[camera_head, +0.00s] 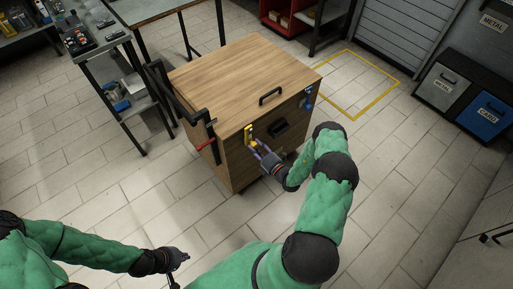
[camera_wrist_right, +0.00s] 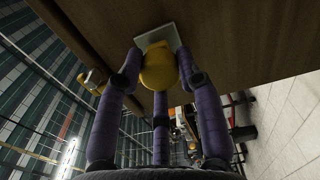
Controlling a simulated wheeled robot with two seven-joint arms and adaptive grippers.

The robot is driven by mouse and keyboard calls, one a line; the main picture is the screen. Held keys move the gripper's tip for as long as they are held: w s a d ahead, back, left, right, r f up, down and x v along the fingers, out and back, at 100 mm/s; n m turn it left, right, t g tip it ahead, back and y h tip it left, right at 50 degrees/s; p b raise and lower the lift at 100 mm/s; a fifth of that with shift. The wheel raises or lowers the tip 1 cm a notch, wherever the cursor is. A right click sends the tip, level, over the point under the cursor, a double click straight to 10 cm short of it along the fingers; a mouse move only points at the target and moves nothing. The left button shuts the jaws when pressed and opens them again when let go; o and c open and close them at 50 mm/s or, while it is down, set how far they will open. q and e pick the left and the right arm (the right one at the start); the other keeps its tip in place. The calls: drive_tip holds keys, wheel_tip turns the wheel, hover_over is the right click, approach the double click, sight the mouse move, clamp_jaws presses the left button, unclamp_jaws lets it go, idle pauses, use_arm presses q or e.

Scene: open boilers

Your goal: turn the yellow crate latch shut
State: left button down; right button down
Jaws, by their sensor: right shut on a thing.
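The wooden crate (camera_head: 240,85) stands in the middle of the head view. A yellow latch (camera_head: 249,134) sits on its front face near the left edge. My right gripper (camera_head: 257,147) is at this latch. In the right wrist view the purple fingers (camera_wrist_right: 158,75) are closed around a rounded yellow latch knob (camera_wrist_right: 158,68), in front of a pale plate on the wood. The latch's exact turn angle is hard to tell. My left gripper (camera_head: 178,257) is low at the left, away from the crate; its finger opening is too small to judge.
The crate has a black lid handle (camera_head: 270,96), a black front handle (camera_head: 279,128), a blue latch (camera_head: 309,98) and a red part (camera_head: 207,144) on a black side bar. A metal table (camera_head: 105,50) stands behind left. Bins (camera_head: 447,85) stand at right. Open tiled floor surrounds the crate.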

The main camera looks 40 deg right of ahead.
drive_tip(key=shift+s+a+f, duration=0.1)
drive_tip(key=shift+a+f, duration=0.1)
drive_tip(key=shift+a, duration=0.2)
drive_tip(key=c, duration=1)
unclamp_jaws()
drive_tip(key=shift+o, duration=0.9)
drive_tip(key=shift+d+r, duration=0.1)
drive_tip(key=shift+d, duration=0.1)
drive_tip(key=s, duration=1.1)
drive_tip(key=shift+s+d, duration=0.4)
